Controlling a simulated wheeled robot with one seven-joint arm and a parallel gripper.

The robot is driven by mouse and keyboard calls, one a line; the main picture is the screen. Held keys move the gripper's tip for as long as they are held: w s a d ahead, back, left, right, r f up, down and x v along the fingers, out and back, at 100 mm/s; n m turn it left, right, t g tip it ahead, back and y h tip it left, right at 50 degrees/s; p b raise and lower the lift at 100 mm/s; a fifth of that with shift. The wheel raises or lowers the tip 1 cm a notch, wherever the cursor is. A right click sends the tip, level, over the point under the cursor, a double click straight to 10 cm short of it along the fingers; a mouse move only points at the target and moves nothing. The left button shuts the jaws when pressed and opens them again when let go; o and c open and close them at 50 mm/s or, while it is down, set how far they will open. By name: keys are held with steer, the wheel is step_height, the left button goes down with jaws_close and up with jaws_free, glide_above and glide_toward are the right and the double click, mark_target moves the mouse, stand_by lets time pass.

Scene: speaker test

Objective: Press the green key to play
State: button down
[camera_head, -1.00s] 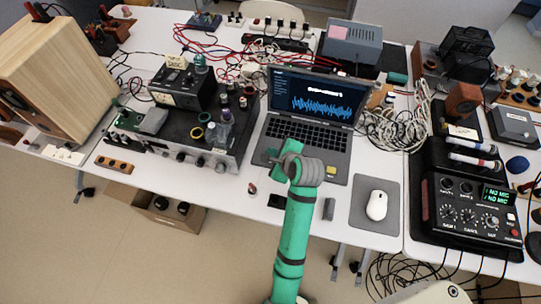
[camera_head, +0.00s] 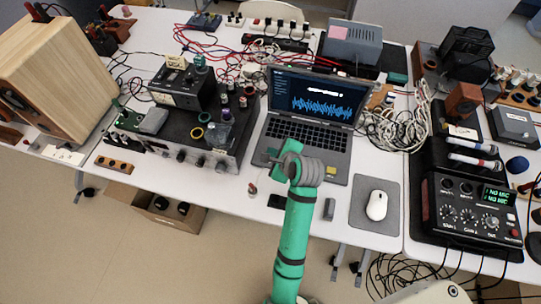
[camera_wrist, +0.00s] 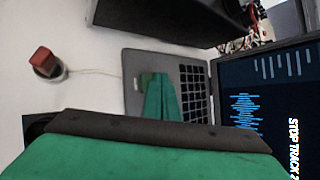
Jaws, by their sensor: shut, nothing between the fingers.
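An open grey laptop (camera_head: 327,157) stands mid-table, with a blue waveform on its screen (camera_head: 312,97). In the wrist view, a small green patch that looks like the green key (camera_wrist: 146,79) sits at the laptop's front left part. My green gripper (camera_wrist: 160,78) is shut and empty, with its fingertips beside this patch and partly over the laptop. I cannot tell whether they touch it. In the head view, my gripper (camera_head: 272,158) hides that corner of the laptop. A yellow key (camera_head: 331,171) shows at the laptop's front right.
A black amplifier (camera_head: 185,135) stands left of the laptop. A small red button (camera_head: 253,189) lies in front. A white mouse (camera_head: 377,205) on a grey pad, cables (camera_head: 395,125) and a mixer (camera_head: 470,210) are on the right.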

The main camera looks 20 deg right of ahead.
steer(key=shift+d, duration=0.1)
steer(key=shift+s+a+f, duration=0.1)
steer(key=shift+a+f, duration=0.15)
steer(key=shift+f, duration=0.2)
steer(key=shift+d+f, duration=0.1)
steer(key=shift+f, duration=0.2)
stand_by(0.7)
steer(key=shift+r, duration=0.75)
